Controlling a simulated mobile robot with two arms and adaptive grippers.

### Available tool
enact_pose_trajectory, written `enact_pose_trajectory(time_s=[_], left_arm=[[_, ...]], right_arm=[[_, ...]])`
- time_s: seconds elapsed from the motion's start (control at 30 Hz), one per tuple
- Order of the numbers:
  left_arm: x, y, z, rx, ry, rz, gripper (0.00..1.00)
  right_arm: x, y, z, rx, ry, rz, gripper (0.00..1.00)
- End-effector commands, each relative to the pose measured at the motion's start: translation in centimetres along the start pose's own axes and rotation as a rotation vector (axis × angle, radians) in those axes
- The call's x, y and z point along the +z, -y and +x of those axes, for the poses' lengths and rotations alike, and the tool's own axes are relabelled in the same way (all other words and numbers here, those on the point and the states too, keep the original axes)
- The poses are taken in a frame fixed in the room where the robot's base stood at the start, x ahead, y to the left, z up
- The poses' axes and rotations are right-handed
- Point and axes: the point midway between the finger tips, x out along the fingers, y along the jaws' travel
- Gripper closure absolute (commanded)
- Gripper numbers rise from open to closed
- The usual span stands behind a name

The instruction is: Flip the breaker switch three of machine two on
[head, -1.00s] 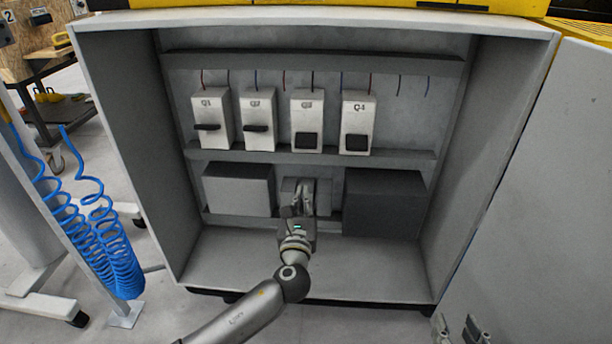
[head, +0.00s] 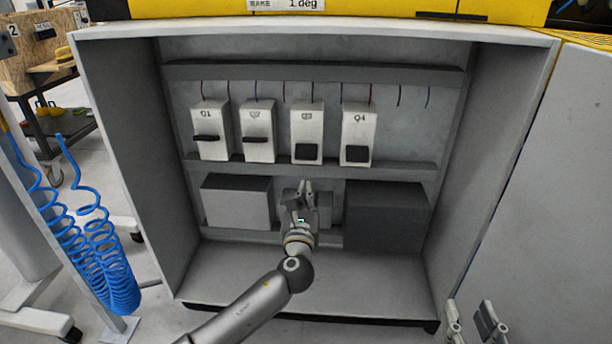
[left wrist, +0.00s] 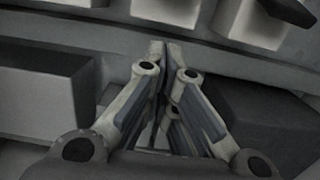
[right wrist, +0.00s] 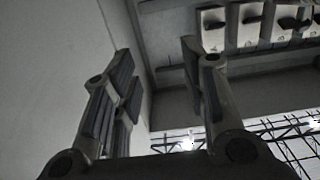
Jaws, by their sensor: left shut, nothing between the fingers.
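Breaker Q3 (head: 308,121) is a pale upright box in the cabinet's upper row, third from the left, with its black switch (head: 307,151) low on its face. Q1 (head: 209,117) and Q2 (head: 256,120) have black levers sticking out at mid-height; Q4 (head: 358,124) looks like Q3. My left gripper (head: 304,184) is shut and empty just below Q3, apart from it in the picture; its fingertips meet in the left wrist view (left wrist: 162,46). My right gripper (head: 476,308) is at the lower right, outside the cabinet opening; its fingers stand apart, empty, in the right wrist view (right wrist: 155,62).
A grey box (head: 236,201) and a dark box (head: 387,215) flank my left gripper. A shelf rail (head: 400,168) runs below the breakers. The open cabinet door (head: 555,200) is at right. Blue coiled hoses (head: 105,262) hang at left.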

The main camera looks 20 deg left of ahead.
Motion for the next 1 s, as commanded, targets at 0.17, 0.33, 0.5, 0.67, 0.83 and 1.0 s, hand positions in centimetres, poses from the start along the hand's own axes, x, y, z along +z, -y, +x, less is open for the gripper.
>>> enact_pose_trajectory(time_s=[0.17,0.33,0.5,0.67,0.83,1.0], left_arm=[[-0.1,0.0,2.3,0.002,0.002,0.0,1.0],[-0.1,-0.1,4.1,0.003,0.001,0.0,1.0],[0.7,0.0,5.3,0.0,0.003,-0.002,1.0],[2.6,0.0,4.5,0.0,0.002,-0.003,1.0],[3.6,-0.1,4.1,0.001,0.0,0.0,1.0],[3.8,-0.1,4.0,0.001,-0.001,0.0,1.0]], right_arm=[[-2.7,0.4,0.1,-0.009,-0.158,0.004,0.6],[-5.4,0.7,-0.3,-0.017,-0.307,0.008,0.6],[-7.4,1.0,-1.0,-0.022,-0.412,0.011,0.6],[-6.5,0.8,-0.6,-0.019,-0.356,0.009,0.6],[-6.2,0.8,-0.6,-0.018,-0.34,0.008,0.6],[-6.1,0.8,-0.5,-0.018,-0.335,0.008,0.6]])
